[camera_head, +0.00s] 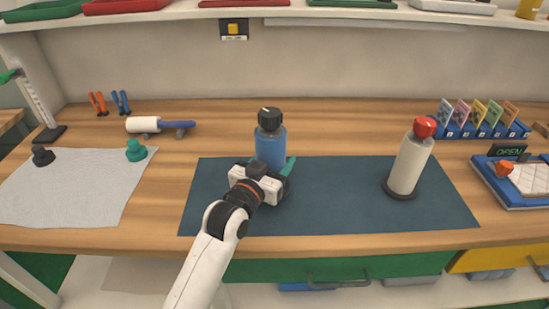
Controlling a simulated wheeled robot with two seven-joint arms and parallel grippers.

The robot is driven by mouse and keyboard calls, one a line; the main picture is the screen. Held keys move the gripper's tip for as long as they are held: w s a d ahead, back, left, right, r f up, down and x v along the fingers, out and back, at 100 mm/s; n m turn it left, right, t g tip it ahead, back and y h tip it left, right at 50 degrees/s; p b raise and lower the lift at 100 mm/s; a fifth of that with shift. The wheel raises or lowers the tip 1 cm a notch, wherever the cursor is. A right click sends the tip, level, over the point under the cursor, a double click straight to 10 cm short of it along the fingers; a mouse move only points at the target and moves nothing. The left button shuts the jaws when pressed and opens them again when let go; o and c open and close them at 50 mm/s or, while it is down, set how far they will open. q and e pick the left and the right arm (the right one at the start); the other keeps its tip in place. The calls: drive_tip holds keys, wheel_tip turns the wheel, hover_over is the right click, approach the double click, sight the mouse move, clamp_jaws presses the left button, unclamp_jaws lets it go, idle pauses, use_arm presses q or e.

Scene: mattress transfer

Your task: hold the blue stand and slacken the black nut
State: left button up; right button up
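The blue stand (270,148) is an upright blue cylinder on the dark blue mat (335,205). The black nut (270,119) is a ribbed cap with a pale mark, on top of the stand. My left gripper (270,167) is low at the front of the stand and hides its lower part. One teal finger shows beside the stand's right side; the other finger is mostly hidden. I cannot tell whether the fingers press on the stand. Nothing touches the nut. My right gripper is not in view.
A white cylinder (408,165) with a red cap (425,127) stands on the mat's right part. A grey cloth (75,190) with black and teal knobs lies left. A blue card rack (480,130) and a blue tray (515,200) are right. The mat's middle is clear.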

use_arm(q)
drive_tip(key=shift+f+b, duration=0.8)
drive_tip(key=shift+f, duration=0.6)
